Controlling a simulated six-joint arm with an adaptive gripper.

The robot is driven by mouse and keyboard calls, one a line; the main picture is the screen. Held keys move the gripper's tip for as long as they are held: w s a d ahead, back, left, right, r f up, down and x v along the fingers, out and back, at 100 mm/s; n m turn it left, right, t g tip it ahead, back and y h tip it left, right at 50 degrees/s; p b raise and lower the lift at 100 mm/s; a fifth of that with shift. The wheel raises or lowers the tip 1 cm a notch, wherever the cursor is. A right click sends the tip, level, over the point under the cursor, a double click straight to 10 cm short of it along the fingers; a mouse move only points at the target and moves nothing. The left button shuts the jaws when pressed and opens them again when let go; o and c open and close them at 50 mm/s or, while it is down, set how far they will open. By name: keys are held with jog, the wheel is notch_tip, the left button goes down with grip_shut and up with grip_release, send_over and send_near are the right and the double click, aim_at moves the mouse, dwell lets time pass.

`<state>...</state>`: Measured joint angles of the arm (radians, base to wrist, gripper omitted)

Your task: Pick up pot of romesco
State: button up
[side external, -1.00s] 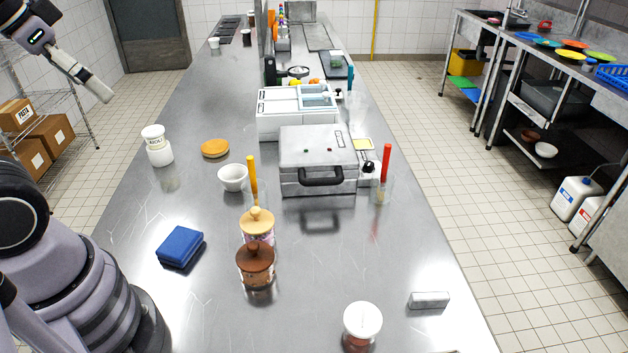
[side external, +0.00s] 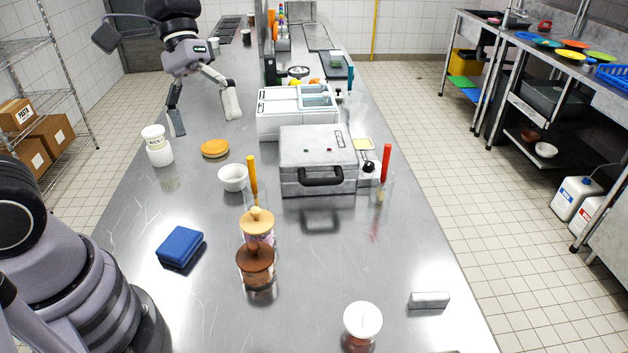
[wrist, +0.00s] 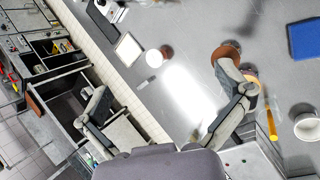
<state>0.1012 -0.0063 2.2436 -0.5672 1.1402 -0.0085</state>
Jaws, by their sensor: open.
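My gripper (side external: 204,116) is open and empty, high over the back left of the bench. Its two fingers also frame the wrist view (wrist: 162,84). A small pot with a white lid and red contents (side external: 362,325) stands upright at the front of the bench, well away from the gripper. A white round lid (wrist: 154,58) shows between the fingers in the wrist view, probably that pot's. A brown-lidded jar (side external: 256,265) and a wooden-lidded jar (side external: 257,228) stand mid-bench, close together. I see no readable romesco label, so which pot is romesco I cannot tell for sure.
A blue folded cloth (side external: 180,246), a white bowl (side external: 233,178), a white-lidded jar (side external: 157,146) and an orange disc (side external: 215,148) lie left. A grey press (side external: 318,160) stands behind. A metal block (side external: 429,300) lies front right.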

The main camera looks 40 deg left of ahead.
jog(key=w+d+f+n+g+h, duration=0.3)
jog(key=w+d+f+g+h, duration=0.15)
jog(key=d+f, duration=0.3)
jog(key=n+t+h, duration=0.2)
jog(key=n+h, duration=0.5)
jog(key=n, duration=0.1)
send_over(351, 308)
notch_tip(351, 308, down, 17)
jog(key=shift+n, duration=0.8)
jog(key=f, duration=0.9)
jog(key=shift+w+a+f, duration=0.1)
jog(key=shift+w+f, duration=0.1)
jog(key=shift+x, duration=1.25)
jog(key=shift+d+r, duration=0.1)
jog(key=shift+d, duration=0.15)
jog(key=shift+c, duration=0.3)
jog(key=c, duration=1.2)
